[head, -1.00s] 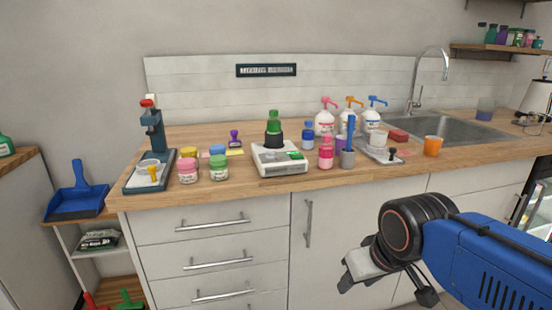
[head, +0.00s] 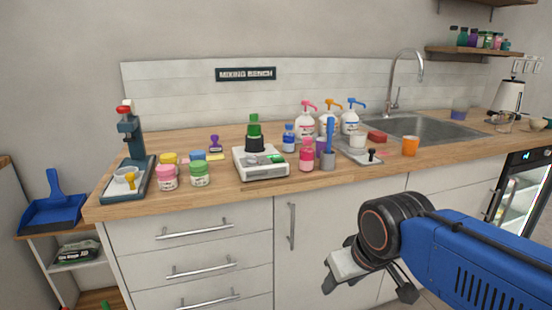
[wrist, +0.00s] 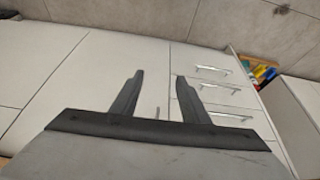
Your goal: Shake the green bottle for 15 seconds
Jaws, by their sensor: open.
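A green bottle (head: 254,127) with a black lower part stands upright on the white scale (head: 250,166) near the middle of the wooden counter. Its lower end is in a dark ring or base; I cannot tell which. My gripper (head: 366,282) is low in front of the cabinet doors, below the counter edge and to the right of the bottle. In the wrist view my gripper (wrist: 158,84) has its two fingers apart with nothing between them. The bottle does not show in the wrist view.
Several small jars (head: 199,173) and a blue-and-red press stand (head: 131,150) are left of the scale. A pink bottle (head: 306,155), a blue bottle (head: 289,138) and pump bottles (head: 351,122) stand close on its right. An orange cup (head: 410,146) is farther right, before the sink (head: 425,127).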

